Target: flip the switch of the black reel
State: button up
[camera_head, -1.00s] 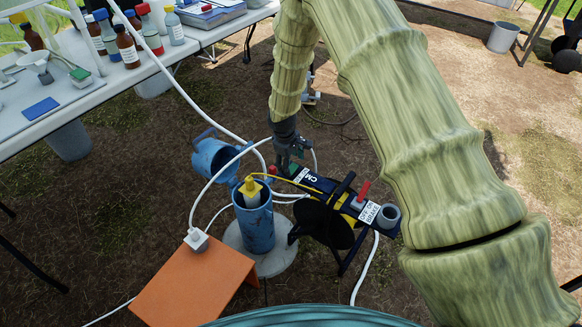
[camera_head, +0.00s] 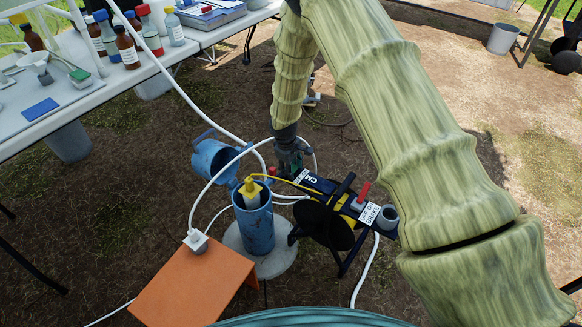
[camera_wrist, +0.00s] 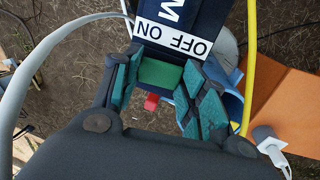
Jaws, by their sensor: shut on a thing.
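The black reel (camera_head: 325,226) stands beside the blue well pipe (camera_head: 254,228) in the head view. Its dark panel carries white "CM" lettering and an OFF ON label (camera_wrist: 173,39), which fills the top of the wrist view. A green switch piece (camera_wrist: 160,74) sits just below that label. My gripper (camera_wrist: 163,88) has its teal-padded fingers on either side of the green piece and is shut on it. In the head view my gripper (camera_head: 290,163) is low at the panel's far left end, where its fingertips are partly hidden.
A red brake lever (camera_head: 363,192) stands up at the reel's right. A yellow tape runs to a yellow-topped piece in the pipe. White hoses loop around the pipe. An orange stand (camera_head: 190,285) is at the front left; a bottle-laden table (camera_head: 60,117) is behind.

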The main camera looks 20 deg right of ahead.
aim_at(294, 168)
jog(key=shift+g+y+p, duration=0.5)
jog(key=shift+y+p, duration=0.1)
jog(key=shift+p, duration=0.55)
jog(key=shift+w+d+g+y+p, duration=0.15)
jog(key=shift+g+y+p, duration=0.35)
jog(key=shift+y+p, duration=0.15)
jog(key=o, duration=1)
jog(key=shift+d, duration=0.1)
jog(key=r, duration=1.2)
jog(key=shift+w+d, duration=0.25)
jog(key=shift+d, duration=0.1)
jog(key=shift+f, duration=0.1)
